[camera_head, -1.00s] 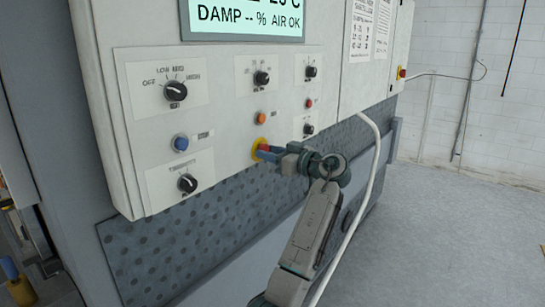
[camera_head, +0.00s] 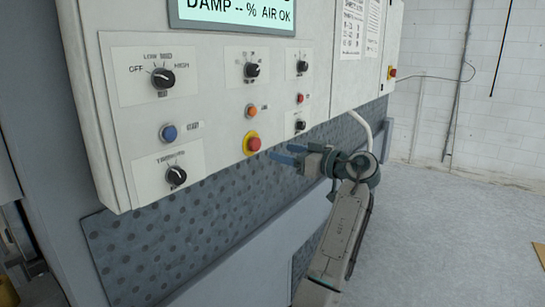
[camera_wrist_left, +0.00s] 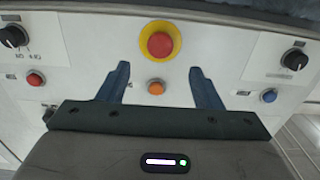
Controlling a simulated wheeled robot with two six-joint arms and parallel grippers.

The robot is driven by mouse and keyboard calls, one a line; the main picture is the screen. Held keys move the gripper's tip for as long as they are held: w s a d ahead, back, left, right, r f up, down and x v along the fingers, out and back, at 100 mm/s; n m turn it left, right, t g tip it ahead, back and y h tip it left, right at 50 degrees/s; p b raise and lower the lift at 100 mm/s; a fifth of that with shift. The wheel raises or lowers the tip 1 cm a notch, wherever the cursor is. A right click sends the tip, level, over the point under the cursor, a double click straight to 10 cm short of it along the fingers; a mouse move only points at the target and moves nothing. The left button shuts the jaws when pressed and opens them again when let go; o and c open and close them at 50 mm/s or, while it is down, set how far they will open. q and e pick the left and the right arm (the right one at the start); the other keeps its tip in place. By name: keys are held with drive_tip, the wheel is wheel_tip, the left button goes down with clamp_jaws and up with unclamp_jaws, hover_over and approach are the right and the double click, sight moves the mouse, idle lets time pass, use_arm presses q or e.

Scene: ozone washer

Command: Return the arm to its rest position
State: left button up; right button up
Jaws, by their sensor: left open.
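My left gripper (camera_head: 282,153) is open, with two blue fingers pointing at the control panel (camera_head: 215,150). It is just right of and slightly below the red mushroom button (camera_head: 253,144) with a yellow collar, and a gap shows between them. Nothing is between the fingers. In the left wrist view, my left gripper (camera_wrist_left: 159,69) shows both blue fingers spread apart, with the red button (camera_wrist_left: 160,44) beyond them and an orange button (camera_wrist_left: 156,87) between them. My left arm (camera_head: 343,235) reaches up from the bottom. My right gripper is in neither view.
The panel carries several black knobs, a blue button (camera_head: 169,133) and a display (camera_head: 232,12). A perforated dark plate (camera_head: 180,235) lies below it. A pale hose (camera_head: 364,128) hangs behind my arm. Open grey floor (camera_head: 450,230) spreads to the right.

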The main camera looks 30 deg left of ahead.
use_arm(q)
drive_tip(key=shift+d, duration=1)
